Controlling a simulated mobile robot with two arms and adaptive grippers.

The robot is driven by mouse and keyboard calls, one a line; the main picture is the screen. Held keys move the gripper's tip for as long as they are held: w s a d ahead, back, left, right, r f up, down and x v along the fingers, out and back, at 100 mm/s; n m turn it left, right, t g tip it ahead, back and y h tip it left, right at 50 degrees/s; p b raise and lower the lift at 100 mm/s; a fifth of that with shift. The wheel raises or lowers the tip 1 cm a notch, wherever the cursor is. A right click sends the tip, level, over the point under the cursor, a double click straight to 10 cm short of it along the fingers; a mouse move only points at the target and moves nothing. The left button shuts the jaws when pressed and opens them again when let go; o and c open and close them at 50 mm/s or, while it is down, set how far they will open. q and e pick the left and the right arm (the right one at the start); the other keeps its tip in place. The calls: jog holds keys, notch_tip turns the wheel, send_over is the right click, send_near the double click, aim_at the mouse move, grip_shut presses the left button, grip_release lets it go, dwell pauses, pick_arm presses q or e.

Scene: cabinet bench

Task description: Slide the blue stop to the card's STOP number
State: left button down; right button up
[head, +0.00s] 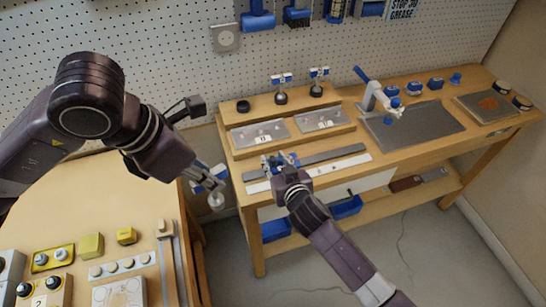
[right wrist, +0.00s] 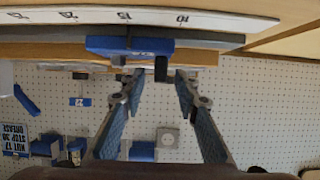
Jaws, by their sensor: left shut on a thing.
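The blue stop (right wrist: 130,47) sits on the grey rail (right wrist: 215,38) beside the white number strip (right wrist: 90,18), close to the 15 mark in the right wrist view. My right gripper (right wrist: 158,76) is open, its fingertips apart just short of the stop. In the head view, my right gripper (head: 281,163) is over the rail and partly hides the stop. The card (head: 403,8) at the top right reads STOP 30 and GREASE. My left gripper (head: 208,180) is shut on a small round grey thing (head: 216,200), held in the gap between the benches.
Two metal plates (head: 260,134) lie on a raised wooden block behind the rail. The near-left table (head: 75,200) holds yellow blocks and knobs. Blue bins (head: 346,208) sit on the lower shelf.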

jog(key=shift+w+a+f, duration=0.2)
jog(key=shift+w+f, duration=0.1)
jog(key=shift+w, duration=0.35)
grip_shut()
